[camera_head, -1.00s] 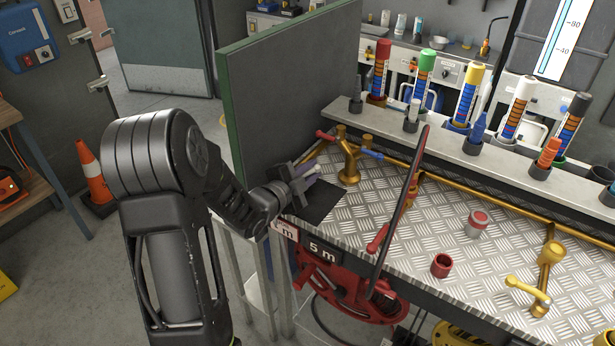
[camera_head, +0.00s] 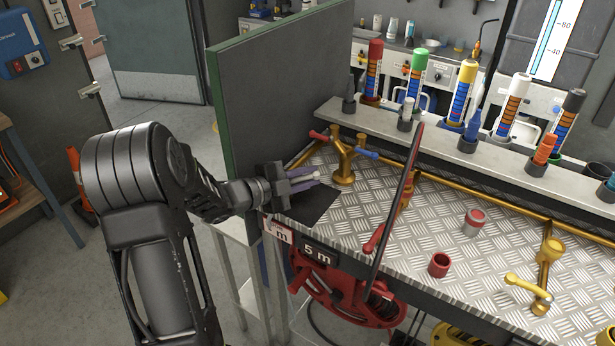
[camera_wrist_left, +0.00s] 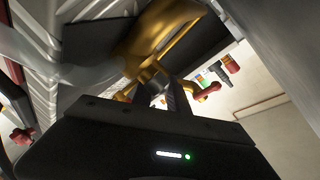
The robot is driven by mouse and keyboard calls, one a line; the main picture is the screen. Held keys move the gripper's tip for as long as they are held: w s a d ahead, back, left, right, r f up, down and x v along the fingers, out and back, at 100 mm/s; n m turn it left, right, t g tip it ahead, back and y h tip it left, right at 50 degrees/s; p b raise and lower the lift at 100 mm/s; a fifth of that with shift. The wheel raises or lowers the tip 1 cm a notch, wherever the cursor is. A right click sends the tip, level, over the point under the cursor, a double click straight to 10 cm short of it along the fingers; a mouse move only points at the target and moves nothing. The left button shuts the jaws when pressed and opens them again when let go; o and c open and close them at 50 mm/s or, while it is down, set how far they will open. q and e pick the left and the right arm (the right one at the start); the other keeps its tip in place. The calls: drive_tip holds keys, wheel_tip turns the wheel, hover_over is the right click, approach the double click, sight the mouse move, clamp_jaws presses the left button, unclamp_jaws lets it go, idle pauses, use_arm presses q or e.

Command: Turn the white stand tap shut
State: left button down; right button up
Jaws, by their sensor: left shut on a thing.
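A brass stand (camera_head: 343,168) rises from the bench's left end, with a red tap lever (camera_head: 319,136) on its left and a blue one (camera_head: 367,153) on its right. My left gripper (camera_head: 308,181) reaches in from the left, low beside this stand. It is shut on a pale piece between its fingers, seemingly the white tap's lever; the fingers hide most of it. In the left wrist view, the brass stand (camera_wrist_left: 160,28) is close before the fingers, with a red lever (camera_wrist_left: 207,92) to the right. My right gripper is not in view.
A tall grey panel with a green edge (camera_head: 213,115) stands just behind my left arm. A red hose reel (camera_head: 335,290) hangs under the bench front.

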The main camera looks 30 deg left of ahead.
sight(301, 179)
use_arm(q)
drive_tip(key=c, duration=1.4)
unclamp_jaws()
drive_tip(key=shift+c, duration=0.2)
drive_tip(key=shift+b+v, duration=0.45)
drive_tip(key=shift+v, duration=3.45)
